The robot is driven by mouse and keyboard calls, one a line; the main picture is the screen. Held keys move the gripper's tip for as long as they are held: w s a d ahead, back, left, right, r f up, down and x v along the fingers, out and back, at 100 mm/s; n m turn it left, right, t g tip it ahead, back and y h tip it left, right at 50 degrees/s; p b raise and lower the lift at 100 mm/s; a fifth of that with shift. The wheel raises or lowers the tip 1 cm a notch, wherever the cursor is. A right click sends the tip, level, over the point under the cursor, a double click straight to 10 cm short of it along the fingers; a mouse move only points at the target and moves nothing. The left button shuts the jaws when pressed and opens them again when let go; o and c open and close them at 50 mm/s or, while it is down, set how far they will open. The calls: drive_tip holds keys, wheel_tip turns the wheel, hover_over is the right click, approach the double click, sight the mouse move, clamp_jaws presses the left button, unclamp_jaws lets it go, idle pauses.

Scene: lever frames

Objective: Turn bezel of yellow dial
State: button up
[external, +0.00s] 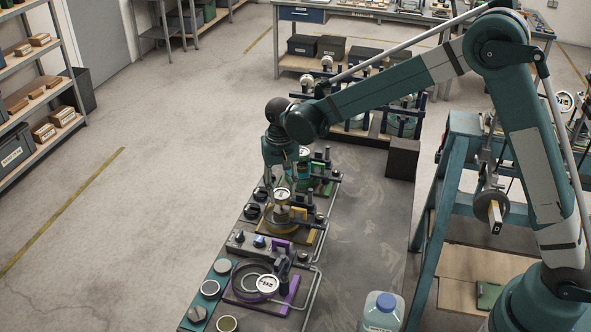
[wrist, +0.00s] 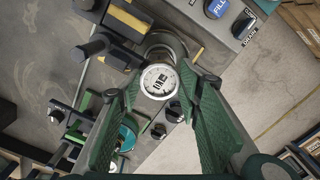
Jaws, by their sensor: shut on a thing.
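The yellow dial has a round white face with dark markings, and shows in the wrist view (wrist: 159,80) and the external view (external: 281,193). It sits above a round metal ring, beside yellow-marked parts (wrist: 130,20); in the external view its yellow base (external: 283,224) lies on the bench. My gripper (wrist: 166,84) has one green finger on each side of the dial and is shut on its bezel. In the external view my gripper (external: 281,187) points down over the yellow unit. The finger contact on the bezel is partly hidden.
A purple unit with a dial (external: 267,284) stands in front, and a green unit (external: 320,183) stands behind. Black knobs (external: 252,211) line the left side. A blue FILL button (wrist: 216,8) is at the wrist view's top. The bench's right side (external: 365,220) is mostly clear.

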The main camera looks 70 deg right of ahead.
sight(282, 194)
drive_tip(key=shift+f+n+b, duration=0.1)
drive_tip(key=shift+n+b, duration=0.8)
drive_tip(key=shift+n, duration=0.5)
drive_tip(key=shift+s+d+n+b, duration=0.1)
drive_tip(key=shift+n+b, duration=0.6)
drive_tip(key=shift+n, duration=0.9)
drive_tip(key=o, duration=0.6)
drive_tip(key=shift+r, duration=6.1)
